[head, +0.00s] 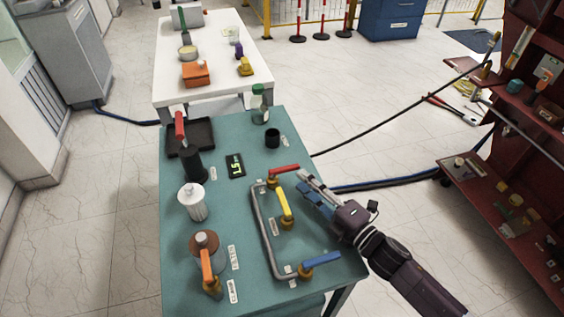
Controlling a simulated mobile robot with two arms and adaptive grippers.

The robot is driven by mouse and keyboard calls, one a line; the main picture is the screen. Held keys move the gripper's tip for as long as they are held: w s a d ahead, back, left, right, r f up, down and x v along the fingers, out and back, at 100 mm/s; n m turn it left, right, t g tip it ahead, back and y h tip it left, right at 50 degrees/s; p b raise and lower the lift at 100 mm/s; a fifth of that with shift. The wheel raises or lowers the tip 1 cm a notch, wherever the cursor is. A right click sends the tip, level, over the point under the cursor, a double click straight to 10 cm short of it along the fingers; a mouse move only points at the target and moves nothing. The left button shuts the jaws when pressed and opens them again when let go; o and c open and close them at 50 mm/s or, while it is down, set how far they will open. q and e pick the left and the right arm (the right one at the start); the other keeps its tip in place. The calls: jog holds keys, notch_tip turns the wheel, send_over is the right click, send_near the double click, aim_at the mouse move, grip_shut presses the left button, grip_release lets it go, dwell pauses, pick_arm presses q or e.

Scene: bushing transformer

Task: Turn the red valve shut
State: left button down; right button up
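The red valve (284,170) is at the far end of a grey pipe on the teal table in the head view. Its red lever points right and slightly away from me, above a brass body. My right gripper (303,181) reaches in from the lower right, its fingertips just to the right of the red lever's free end. The fingers look apart with nothing visible between them. Whether a fingertip touches the lever cannot be told. My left gripper is not in view.
A black cup (272,138), a small display (236,165), a white ribbed part (192,203) and a brown-topped canister (205,243) stand on the teal table (240,205). A red shelf (490,205) stands at right.

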aim_at(291, 171)
jog(key=shift+w+a+r, duration=0.2)
jog(key=shift+w+a, duration=0.1)
jog(key=shift+w, duration=0.1)
jog(key=p+x, duration=0.1)
jog(key=x, duration=0.5)
jog(key=shift+a+f, duration=0.1)
grip_shut()
